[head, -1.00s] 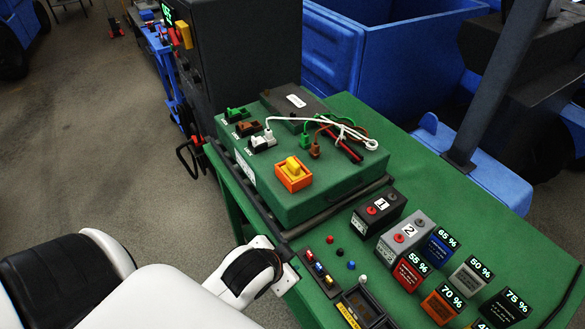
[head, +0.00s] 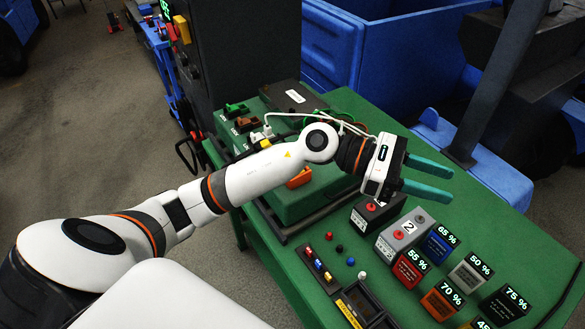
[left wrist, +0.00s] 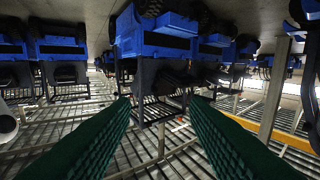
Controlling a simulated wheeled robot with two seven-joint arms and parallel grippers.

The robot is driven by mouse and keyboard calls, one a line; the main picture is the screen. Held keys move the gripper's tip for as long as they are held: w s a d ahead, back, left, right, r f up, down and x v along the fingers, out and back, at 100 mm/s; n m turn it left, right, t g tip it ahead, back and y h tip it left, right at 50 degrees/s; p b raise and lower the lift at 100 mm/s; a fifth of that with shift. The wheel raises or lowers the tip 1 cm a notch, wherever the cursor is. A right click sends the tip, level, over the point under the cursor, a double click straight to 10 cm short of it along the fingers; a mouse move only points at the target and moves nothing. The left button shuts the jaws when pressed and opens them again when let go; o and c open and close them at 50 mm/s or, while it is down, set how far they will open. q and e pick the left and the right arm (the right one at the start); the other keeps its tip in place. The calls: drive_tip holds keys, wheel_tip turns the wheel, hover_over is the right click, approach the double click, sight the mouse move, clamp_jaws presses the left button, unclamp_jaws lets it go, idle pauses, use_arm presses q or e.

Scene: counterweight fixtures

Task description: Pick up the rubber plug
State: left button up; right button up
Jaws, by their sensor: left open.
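No thing in view is clearly recognisable as the rubber plug. My left gripper (head: 451,186) is open and empty, with teal fingers pointing right, above the table beyond these pieces. In the left wrist view its fingers (left wrist: 158,101) are apart with nothing between them. My right gripper is out of view.
The green box (head: 290,205) with cables is partly hidden by my left arm. Numbered block 2 (head: 396,248) and several percent-marked blocks, including 70 % (head: 440,303), crowd the right front. A small tray (head: 318,268) lies left of the round pieces. Blue bins stand behind (head: 400,55).

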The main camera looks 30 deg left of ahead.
use_arm(q)
drive_tip(key=w+a+f+m+g+y, duration=0.1)
drive_tip(key=w+a+f+m+y, duration=0.1)
drive_tip(key=a+f+m+y, duration=0.25)
drive_tip(key=w+a+f+m+g+y, duration=0.1)
drive_tip(key=w+a+f+m+y, duration=0.15)
drive_tip(key=a+y, duration=0.45)
drive_tip(key=w+a+r+y, duration=0.15)
drive_tip(key=a+y, duration=0.55)
drive_tip(key=a, duration=1)
drive_tip(key=f, duration=0.2)
drive_tip(key=a+f+p, duration=0.1)
drive_tip(key=f, duration=0.2)
drive_tip(key=shift+s+a+p, duration=0.15)
drive_tip(key=shift+p, duration=0.15)
drive_tip(key=f+p, duration=0.2)
drive_tip(key=f, duration=0.3)
drive_tip(key=shift+s+a+f+p, duration=0.15)
drive_tip(key=shift+a+p, duration=0.1)
drive_tip(key=shift+p, duration=0.15)
drive_tip(key=shift+f, duration=0.3)
drive_tip(key=shift+c, duration=0.5)
drive_tip(key=c, duration=0.8)
